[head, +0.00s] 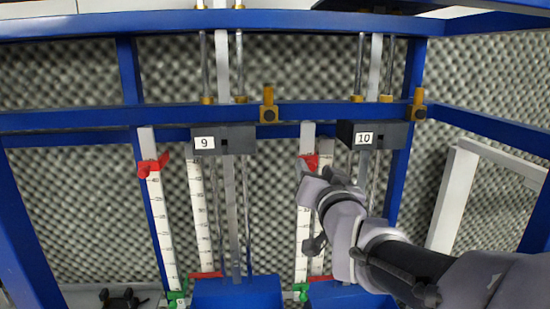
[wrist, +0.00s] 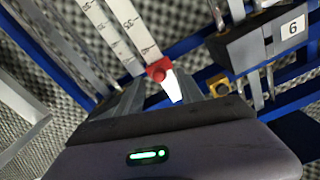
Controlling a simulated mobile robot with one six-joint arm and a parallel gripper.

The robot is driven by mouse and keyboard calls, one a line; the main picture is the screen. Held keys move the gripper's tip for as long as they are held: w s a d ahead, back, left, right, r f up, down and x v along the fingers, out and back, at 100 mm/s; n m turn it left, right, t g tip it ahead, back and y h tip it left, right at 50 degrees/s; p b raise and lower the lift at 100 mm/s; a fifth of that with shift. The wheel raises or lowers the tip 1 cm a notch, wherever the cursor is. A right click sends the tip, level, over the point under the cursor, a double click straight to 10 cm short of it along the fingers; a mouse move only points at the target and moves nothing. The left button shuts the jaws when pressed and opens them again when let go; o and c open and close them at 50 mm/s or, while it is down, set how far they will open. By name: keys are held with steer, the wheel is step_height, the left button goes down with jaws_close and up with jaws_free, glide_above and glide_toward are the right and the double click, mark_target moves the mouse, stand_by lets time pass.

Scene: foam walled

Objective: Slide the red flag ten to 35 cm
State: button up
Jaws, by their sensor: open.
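The red flag (head: 309,161) sits high on the white scale (head: 303,225) just left of the grey block labelled 10 (head: 365,135). In the wrist view my gripper (wrist: 155,92) is open, with one finger each side of the flag's line. I cannot tell whether either finger touches it.
A block labelled 9 (head: 223,139) hangs at left, with another red flag (head: 153,165) on its scale. Blue beams (head: 70,120) cross above and beside the scales. Brass knobs (head: 268,107) stick out from the crossbeam. Blue boxes (head: 236,292) stand below.

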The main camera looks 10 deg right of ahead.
steer(key=shift+w, duration=0.65)
steer(key=shift+w+d+f, duration=0.1)
steer(key=shift+w, duration=0.3)
steer(key=shift+s, duration=0.2)
steer(key=c, duration=0.3)
jaws_close()
